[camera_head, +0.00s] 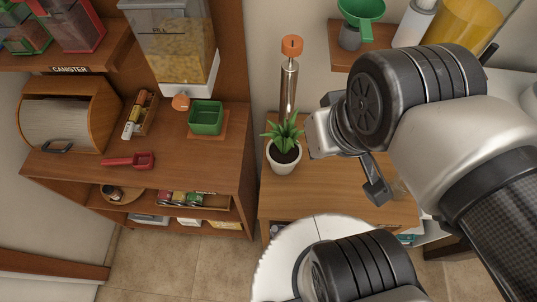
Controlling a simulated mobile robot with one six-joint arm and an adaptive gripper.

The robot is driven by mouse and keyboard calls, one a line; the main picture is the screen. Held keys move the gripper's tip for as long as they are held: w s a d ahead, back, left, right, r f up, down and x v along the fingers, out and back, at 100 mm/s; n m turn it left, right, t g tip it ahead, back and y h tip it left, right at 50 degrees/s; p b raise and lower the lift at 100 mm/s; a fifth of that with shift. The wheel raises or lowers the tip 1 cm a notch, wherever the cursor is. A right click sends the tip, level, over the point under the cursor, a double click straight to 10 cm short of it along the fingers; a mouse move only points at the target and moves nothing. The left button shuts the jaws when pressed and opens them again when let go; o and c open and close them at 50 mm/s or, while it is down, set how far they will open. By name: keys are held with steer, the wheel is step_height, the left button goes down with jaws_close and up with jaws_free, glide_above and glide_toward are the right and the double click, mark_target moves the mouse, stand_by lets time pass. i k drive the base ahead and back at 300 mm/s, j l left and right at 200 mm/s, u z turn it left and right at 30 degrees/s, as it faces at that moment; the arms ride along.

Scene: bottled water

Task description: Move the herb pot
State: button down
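The herb pot (284,158) is a small white pot with dark soil and a spiky green plant. It stands upright at the left side of a wooden counter, close to the wall. My arm comes in from the right. The visible part of my gripper (375,188) is a dark finger to the right of the pot, with a gap of wood between them. The pale metal wrist part is beside the leaves in the picture. The rest of the gripper is hidden by my arm, so its opening does not show.
A tall metal cylinder with an orange top (290,75) stands just behind the pot. Left, across a gap, a wooden cabinet (200,165) carries a green square container (206,117), a red scoop (143,160) and a grain dispenser (175,45). Bare counter lies in front of the pot.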

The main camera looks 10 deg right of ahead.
mark_target(284, 152)
steer(key=j+z, duration=0.4)
steer(key=j, duration=0.15)
steer(key=j+z, duration=0.4)
steer(key=j, duration=0.2)
steer(key=i+j+z, duration=0.1)
steer(key=j+z, duration=0.25)
